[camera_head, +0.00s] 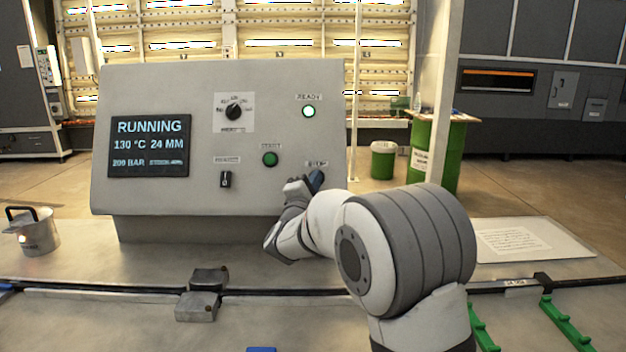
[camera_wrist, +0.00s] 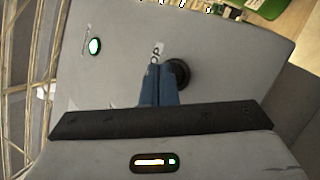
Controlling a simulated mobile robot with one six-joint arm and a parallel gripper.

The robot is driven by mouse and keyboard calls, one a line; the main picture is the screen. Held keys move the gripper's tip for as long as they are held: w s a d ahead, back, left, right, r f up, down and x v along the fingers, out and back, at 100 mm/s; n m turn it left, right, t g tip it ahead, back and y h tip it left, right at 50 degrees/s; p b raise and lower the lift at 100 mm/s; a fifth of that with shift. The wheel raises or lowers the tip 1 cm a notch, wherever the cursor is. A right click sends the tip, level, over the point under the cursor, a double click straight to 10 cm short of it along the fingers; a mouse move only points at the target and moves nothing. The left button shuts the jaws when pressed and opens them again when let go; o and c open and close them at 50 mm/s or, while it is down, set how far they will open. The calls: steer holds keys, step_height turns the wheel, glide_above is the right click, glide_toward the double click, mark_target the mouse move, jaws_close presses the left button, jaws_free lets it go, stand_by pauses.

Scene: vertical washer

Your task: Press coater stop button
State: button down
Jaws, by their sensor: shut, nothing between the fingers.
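The grey control panel (camera_head: 130,85) stands on the bench, with a STOP label (camera_head: 316,164) at its lower right. In the head view my gripper (camera_head: 316,180) is just below this label and hides the button there. In the wrist view a round dark button (camera_wrist: 181,73) shows right beside the blue fingertips (camera_wrist: 159,70), partly behind them. The fingers are shut together with nothing between them. I cannot tell whether they touch the button. The panel's screen (camera_head: 150,146) reads RUNNING, 130 °C, 24 MM.
The panel also has a green START button (camera_head: 270,159), a lit READY lamp (camera_head: 308,112), a rotary knob (camera_head: 233,111) and a black switch (camera_head: 226,179). A metal pot (camera_head: 40,236) stands at the left. A white sheet (camera_head: 520,240) lies at the right.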

steer(key=shift+w+f, duration=0.1)
steer(key=shift+w, duration=0.15)
steer(key=shift+b, duration=0.3)
steer(key=shift+s+r+b, duration=0.4)
steer(key=shift+s+b, duration=0.05)
steer(key=shift+s, duration=0.35)
steer(key=s, duration=0.1)
steer(key=s+r+b, duration=0.1)
steer(key=s, duration=0.1)
steer(key=s+r, duration=0.1)
steer(key=shift+s+r+b, duration=0.1)
steer(key=shift+s+b, duration=0.15)
steer(key=shift+b, duration=0.05)
stand_by(0.6)
